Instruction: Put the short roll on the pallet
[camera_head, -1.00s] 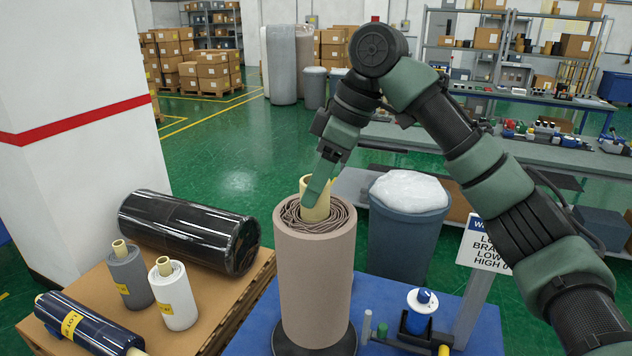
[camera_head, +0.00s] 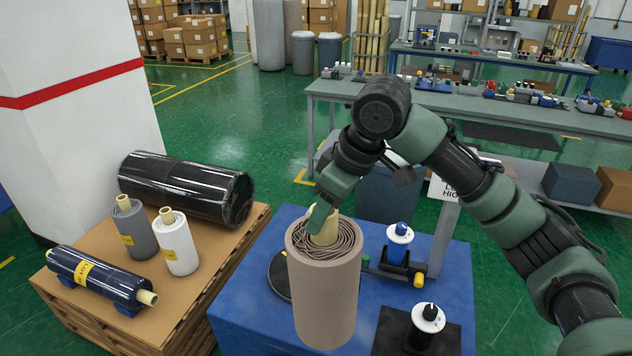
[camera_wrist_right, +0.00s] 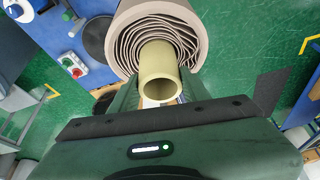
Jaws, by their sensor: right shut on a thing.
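The short roll, taken to be the taupe wrapped one (camera_head: 325,290), hangs upright over the blue table with its yellow core tube (camera_head: 325,230) sticking out on top. My right gripper (camera_head: 320,215) is shut on the core tube; in the right wrist view the core tube (camera_wrist_right: 160,75) sits between the fingers (camera_wrist_right: 160,95). The roll's bottom appears clear of the table, but the gap is hard to judge. The pallet (camera_head: 215,258) is at the left, topped with brown board. My left gripper is not in view.
On the pallet are a black wrapped roll (camera_head: 185,188), a grey roll (camera_head: 135,235), a white roll (camera_head: 178,247) and a dark blue roll (camera_head: 100,277). The pallet's right front part is bare. The blue table (camera_head: 240,310) holds a black disc (camera_head: 280,278) and small devices (camera_head: 398,245).

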